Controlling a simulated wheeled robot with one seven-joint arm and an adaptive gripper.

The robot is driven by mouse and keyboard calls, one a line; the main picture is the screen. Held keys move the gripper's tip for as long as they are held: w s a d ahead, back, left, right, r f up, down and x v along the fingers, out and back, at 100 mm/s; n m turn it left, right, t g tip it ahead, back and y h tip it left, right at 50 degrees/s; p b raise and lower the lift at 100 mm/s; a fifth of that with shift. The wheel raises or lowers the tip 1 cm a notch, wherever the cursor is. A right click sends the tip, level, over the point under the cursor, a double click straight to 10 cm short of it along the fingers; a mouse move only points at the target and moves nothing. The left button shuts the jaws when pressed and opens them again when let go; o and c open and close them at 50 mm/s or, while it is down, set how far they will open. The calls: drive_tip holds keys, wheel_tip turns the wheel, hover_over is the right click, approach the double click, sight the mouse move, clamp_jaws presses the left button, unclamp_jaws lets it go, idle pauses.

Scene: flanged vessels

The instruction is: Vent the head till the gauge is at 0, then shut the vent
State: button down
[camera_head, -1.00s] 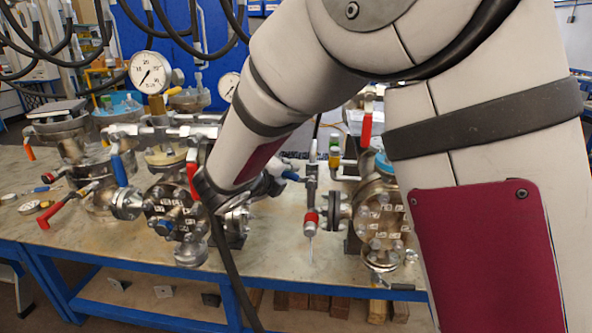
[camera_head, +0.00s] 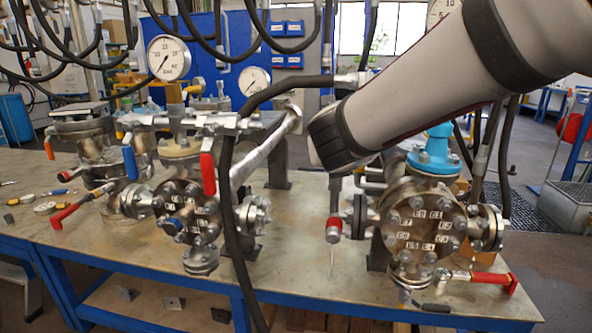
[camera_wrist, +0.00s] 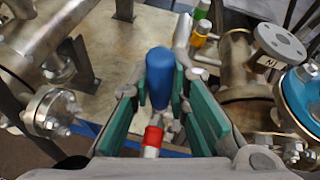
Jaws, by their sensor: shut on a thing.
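In the wrist view my gripper (camera_wrist: 160,98) has its green-padded fingers on either side of a blue lever handle (camera_wrist: 160,65) and is shut on it. A red band (camera_wrist: 153,136) on a metal fitting shows just below the handle. In the head view my arm hides the gripper and the handle. A red-collared fitting (camera_head: 333,230) with a thin tube pointing down stands beside the right vessel (camera_head: 425,220). A gauge (camera_head: 437,12) at the top right is partly cut off and covered by my arm, so I cannot read it.
Two other gauges, a large one (camera_head: 168,57) and a smaller one (camera_head: 254,81), stand at the left. Red levers (camera_head: 208,174) (camera_head: 490,279) and a blue lever (camera_head: 130,162) stick out from the vessels. Black hoses (camera_head: 236,215) hang near my arm.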

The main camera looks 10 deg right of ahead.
drive_tip(key=shift+s+d+f+m+y+b, duration=0.15)
drive_tip(key=shift+d+m+y+b, duration=0.4)
drive_tip(key=shift+b, duration=0.75)
drive_tip(key=c, duration=1.5)
unclamp_jaws()
drive_tip(key=shift+t, duration=0.3)
drive_tip(key=shift+s+r, duration=0.15)
drive_tip(key=shift+r, duration=0.1)
drive_tip(key=v, duration=1.1)
drive_tip(key=shift+s+r, duration=0.2)
drive_tip(key=shift+s, duration=0.15)
